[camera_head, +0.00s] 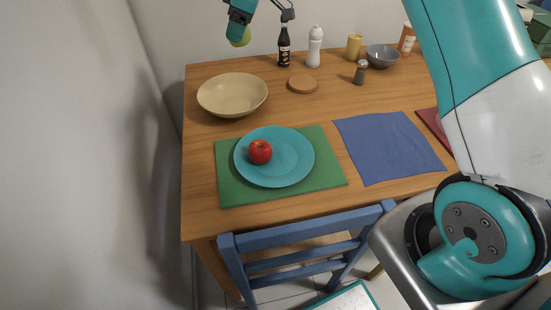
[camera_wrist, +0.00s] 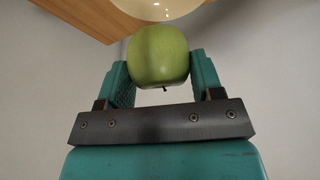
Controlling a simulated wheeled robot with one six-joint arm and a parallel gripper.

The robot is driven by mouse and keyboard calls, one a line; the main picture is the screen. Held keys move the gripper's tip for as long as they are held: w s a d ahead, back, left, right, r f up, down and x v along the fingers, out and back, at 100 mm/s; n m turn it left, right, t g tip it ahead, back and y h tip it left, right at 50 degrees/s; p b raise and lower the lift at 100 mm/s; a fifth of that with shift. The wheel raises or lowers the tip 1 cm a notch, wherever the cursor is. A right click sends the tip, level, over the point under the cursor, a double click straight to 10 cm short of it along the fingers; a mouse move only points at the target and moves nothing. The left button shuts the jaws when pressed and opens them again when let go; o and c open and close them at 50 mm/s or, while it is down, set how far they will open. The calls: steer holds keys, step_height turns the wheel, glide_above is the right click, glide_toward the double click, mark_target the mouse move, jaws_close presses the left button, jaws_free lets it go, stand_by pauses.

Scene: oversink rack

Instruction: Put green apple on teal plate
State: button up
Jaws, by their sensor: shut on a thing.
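The green apple (camera_wrist: 158,56) is held between the two teal fingers of my gripper (camera_wrist: 160,75) in the wrist view. In the head view the green apple (camera_head: 243,38) shows partly below my gripper (camera_head: 238,32), raised at the back left beyond the bowl. The teal plate (camera_head: 293,165) lies on a green placemat at the front left of the table, well apart from my gripper. A red apple (camera_head: 260,152) sits on the plate, left of its middle.
A cream bowl (camera_head: 232,95) stands behind the plate. A dark bottle (camera_head: 284,48), white bottle (camera_head: 314,48), cork trivet (camera_head: 302,84), pepper mill (camera_head: 361,72), yellow cup (camera_head: 353,47) and grey bowl (camera_head: 382,56) line the back. A blue chair (camera_head: 300,235) stands in front.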

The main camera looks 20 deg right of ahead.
steer(key=s+d+f+b, duration=0.2)
steer(key=s+f+b, duration=0.2)
steer(key=s+b, duration=0.7)
steer(key=b, duration=0.9)
glide_above(281, 154)
steer(key=s+d, duration=0.1)
steer(key=d, duration=0.1)
step_height(281, 154, down, 10)
steer(key=shift+a+r, duration=0.15)
steer(key=shift+a, duration=0.05)
steer(key=shift+f+b, duration=2.2)
steer(key=shift+f, duration=0.6)
stand_by(0.3)
steer(key=o, duration=1)
